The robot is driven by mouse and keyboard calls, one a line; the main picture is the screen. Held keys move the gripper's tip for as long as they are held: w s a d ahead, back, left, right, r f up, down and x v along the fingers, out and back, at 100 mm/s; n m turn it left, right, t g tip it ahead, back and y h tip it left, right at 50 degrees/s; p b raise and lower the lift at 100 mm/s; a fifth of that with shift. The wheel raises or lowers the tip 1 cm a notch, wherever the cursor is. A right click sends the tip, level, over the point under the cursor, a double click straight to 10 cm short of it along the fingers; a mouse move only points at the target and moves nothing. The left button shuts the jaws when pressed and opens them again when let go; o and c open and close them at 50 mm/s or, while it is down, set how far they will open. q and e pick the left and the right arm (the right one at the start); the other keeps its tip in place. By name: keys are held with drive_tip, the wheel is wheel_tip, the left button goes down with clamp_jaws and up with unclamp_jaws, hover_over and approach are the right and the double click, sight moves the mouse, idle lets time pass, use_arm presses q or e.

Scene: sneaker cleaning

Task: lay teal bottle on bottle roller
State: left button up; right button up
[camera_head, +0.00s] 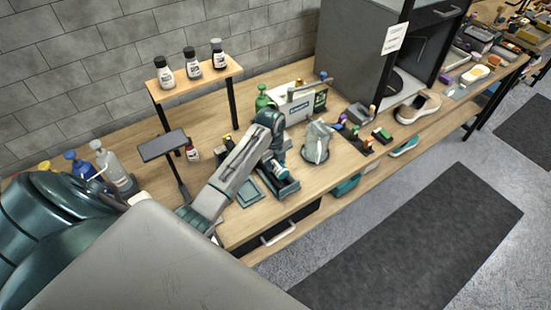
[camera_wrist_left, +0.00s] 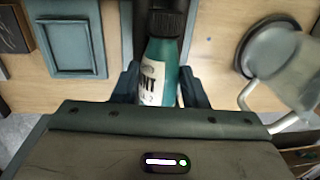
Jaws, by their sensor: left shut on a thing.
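The teal bottle (camera_wrist_left: 160,72) has a black cap and a white label. It lies lengthwise between the two fingers of my left gripper (camera_wrist_left: 160,92), which is shut on it. In the head view the left gripper (camera_head: 281,171) is low over the front of the workbench, and the teal bottle (camera_head: 280,170) shows partly between its fingers. A dark piece lies right under and around the bottle; it may be the bottle roller, but the gripper and bottle hide most of it. I cannot tell whether the bottle touches it. My right gripper is not in view.
A flat teal tray (camera_wrist_left: 73,45) lies left of the bottle. A grey-green pitcher-like container (camera_head: 317,142) stands to the right. A small raised shelf (camera_head: 200,80) holds several white bottles. Green and blue bottles stand further back. The bench's front edge is close.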

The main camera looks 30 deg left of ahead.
use_arm(q)
drive_tip(key=shift+f, duration=0.15)
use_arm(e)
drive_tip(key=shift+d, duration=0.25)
use_arm(q)
drive_tip(key=o, duration=1.2)
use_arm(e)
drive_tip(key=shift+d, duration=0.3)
use_arm(q)
drive_tip(key=shift+r, duration=0.35)
drive_tip(key=r+b, duration=0.1)
drive_tip(key=r, duration=0.2)
drive_tip(key=r+b, duration=0.1)
drive_tip(key=r, duration=0.2)
drive_tip(key=r+b, duration=0.1)
drive_tip(key=r, duration=0.2)
drive_tip(key=shift+s+a, duration=0.15)
drive_tip(key=shift+s, duration=0.25)
drive_tip(key=shift+s+r, duration=0.1)
drive_tip(key=shift+r, duration=0.45)
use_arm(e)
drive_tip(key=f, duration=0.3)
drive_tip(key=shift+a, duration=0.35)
